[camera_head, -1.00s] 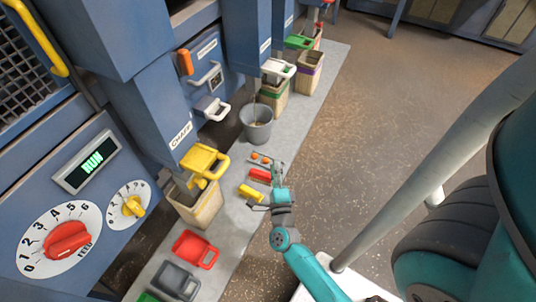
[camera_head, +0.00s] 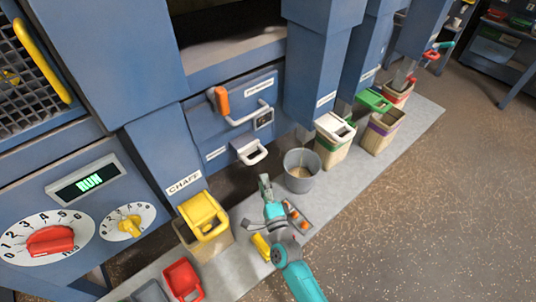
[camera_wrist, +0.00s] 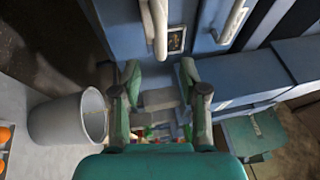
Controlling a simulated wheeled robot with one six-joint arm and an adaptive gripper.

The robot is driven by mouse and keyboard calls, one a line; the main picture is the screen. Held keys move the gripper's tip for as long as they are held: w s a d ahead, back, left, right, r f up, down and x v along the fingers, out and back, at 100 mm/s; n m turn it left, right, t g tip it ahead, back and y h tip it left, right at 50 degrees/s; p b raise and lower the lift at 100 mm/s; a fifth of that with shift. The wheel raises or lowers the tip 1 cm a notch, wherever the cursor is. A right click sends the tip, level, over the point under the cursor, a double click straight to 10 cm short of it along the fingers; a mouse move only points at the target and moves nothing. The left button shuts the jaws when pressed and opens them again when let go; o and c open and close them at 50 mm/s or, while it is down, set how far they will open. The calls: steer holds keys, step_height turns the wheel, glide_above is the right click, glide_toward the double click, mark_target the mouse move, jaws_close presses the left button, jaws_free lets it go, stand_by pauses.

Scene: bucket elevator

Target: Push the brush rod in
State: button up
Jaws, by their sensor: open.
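I cannot tell for sure which part is the brush rod. The blue panel (camera_head: 230,126) has an orange grip (camera_head: 219,99) at its upper left and a pale bar handle (camera_head: 250,113) across it. A pale spout with a looped rim (camera_head: 250,151) sticks out below. My gripper (camera_head: 265,181) is in front of and below this spout, apart from the panel and over the mat. In the wrist view my gripper (camera_wrist: 161,76) is open, with nothing between its fingers. Pale handle parts (camera_wrist: 158,28) of the machine show beyond the fingertips.
A grey bucket (camera_head: 301,171) stands right of my gripper; it also shows in the wrist view (camera_wrist: 68,122). The yellow-lidded chaff bin (camera_head: 203,216) is at left. Small things (camera_head: 296,216) lie on the grey mat (camera_head: 345,190). Open floor lies to the right.

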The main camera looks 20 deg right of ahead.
mark_target(257, 157)
steer(key=w, duration=0.3)
steer(key=w+r, duration=0.1)
steer(key=w, duration=0.2)
steer(key=w+d, duration=0.1)
steer(key=w, duration=0.2)
steer(key=shift+w+r, duration=0.3)
steer(key=shift+w, duration=0.05)
jaws_close()
